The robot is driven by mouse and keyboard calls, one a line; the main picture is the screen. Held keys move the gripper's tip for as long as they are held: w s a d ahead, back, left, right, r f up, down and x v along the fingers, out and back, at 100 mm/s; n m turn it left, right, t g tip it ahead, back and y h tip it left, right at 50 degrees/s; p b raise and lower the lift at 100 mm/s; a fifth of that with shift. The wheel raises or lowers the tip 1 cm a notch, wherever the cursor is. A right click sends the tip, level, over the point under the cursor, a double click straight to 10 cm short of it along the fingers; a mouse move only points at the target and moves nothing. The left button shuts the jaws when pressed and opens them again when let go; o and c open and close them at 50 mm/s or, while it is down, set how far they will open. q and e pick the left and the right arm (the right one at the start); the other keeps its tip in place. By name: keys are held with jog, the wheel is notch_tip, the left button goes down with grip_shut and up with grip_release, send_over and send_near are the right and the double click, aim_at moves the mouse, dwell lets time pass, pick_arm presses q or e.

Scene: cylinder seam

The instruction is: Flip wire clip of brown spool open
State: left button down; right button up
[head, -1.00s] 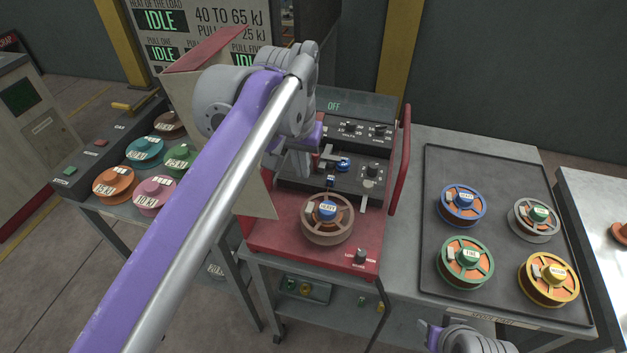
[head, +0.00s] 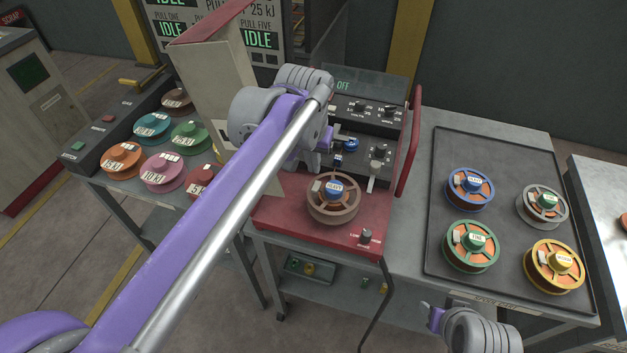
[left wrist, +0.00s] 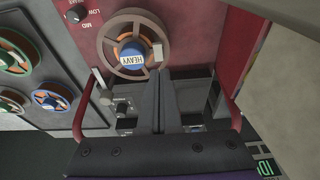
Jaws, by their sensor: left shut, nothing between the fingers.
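The brown spool (head: 347,215) sits on the red machine's front deck, with a blue hub marked HEAVY. A small pale clip (head: 316,186) shows at its upper left; in the left wrist view this clip (left wrist: 157,53) is on the spool's face near the rim. My left gripper (head: 313,166) is just behind the spool's upper left, partly hidden by my arm. In the left wrist view its fingers (left wrist: 180,73) are together and empty, with tips close to the clip; contact cannot be told. My right gripper (head: 432,312) is low in the head view, away from the spool, its jaws unclear.
The red machine (head: 290,222) has a raised side cover (head: 205,95) left of my arm and a red handle (head: 408,150) at right. Knobs and a small lever lie behind the spool. A dark tray (head: 505,222) with several spools is at right; more spools stand left.

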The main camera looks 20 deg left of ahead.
aim_at(314, 188)
pick_arm(q)
jog(key=x, duration=0.4)
jog(key=shift+s+f, duration=0.35)
jog(key=shift+f, duration=0.05)
jog(key=shift+s+f, duration=0.1)
jog(key=shift+f, duration=0.6)
jog(key=shift+s+f, duration=0.1)
jog(key=shift+f, duration=0.25)
jog(key=shift+s+r, duration=0.1)
jog(key=shift+w+r, duration=0.25)
jog(key=shift+w, duration=0.6)
